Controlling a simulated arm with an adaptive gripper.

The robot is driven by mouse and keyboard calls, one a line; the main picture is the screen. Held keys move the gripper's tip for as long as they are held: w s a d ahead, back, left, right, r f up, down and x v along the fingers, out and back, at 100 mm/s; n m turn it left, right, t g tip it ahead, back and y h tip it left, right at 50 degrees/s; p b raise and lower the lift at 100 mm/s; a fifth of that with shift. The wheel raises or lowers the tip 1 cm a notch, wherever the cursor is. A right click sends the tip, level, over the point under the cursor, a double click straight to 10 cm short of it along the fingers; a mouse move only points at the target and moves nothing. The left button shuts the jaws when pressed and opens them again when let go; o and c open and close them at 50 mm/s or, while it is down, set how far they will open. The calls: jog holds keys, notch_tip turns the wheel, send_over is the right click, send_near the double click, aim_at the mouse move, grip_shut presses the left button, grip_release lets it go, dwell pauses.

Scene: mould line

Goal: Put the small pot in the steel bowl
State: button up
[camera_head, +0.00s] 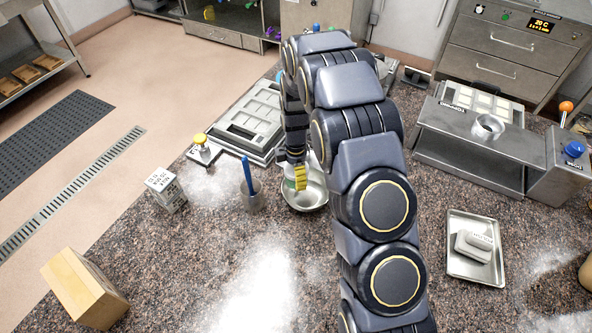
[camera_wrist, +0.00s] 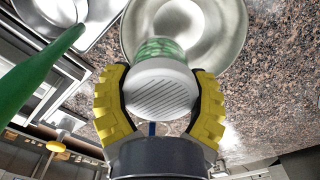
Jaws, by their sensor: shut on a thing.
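My gripper (camera_wrist: 160,98) has its yellow fingers closed around a small pot (camera_wrist: 163,85) with a ribbed white top and green, see-through sides. In the head view my gripper (camera_head: 299,180) is partly hidden by my arm, and little of the pot shows. The steel bowl (camera_head: 306,206) stands on the speckled counter just under and beside the gripper. In the wrist view the shiny bowl (camera_wrist: 228,25) lies beyond the pot, which overlaps its near rim. I cannot tell whether the pot touches the bowl.
Further left are a printed block (camera_head: 165,190) and a wooden box (camera_head: 86,288). A grey framed unit (camera_head: 240,125) lies behind. A tray (camera_head: 476,268) with a grey block is right of my arm.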

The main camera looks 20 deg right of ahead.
jog(key=o, duration=1.2)
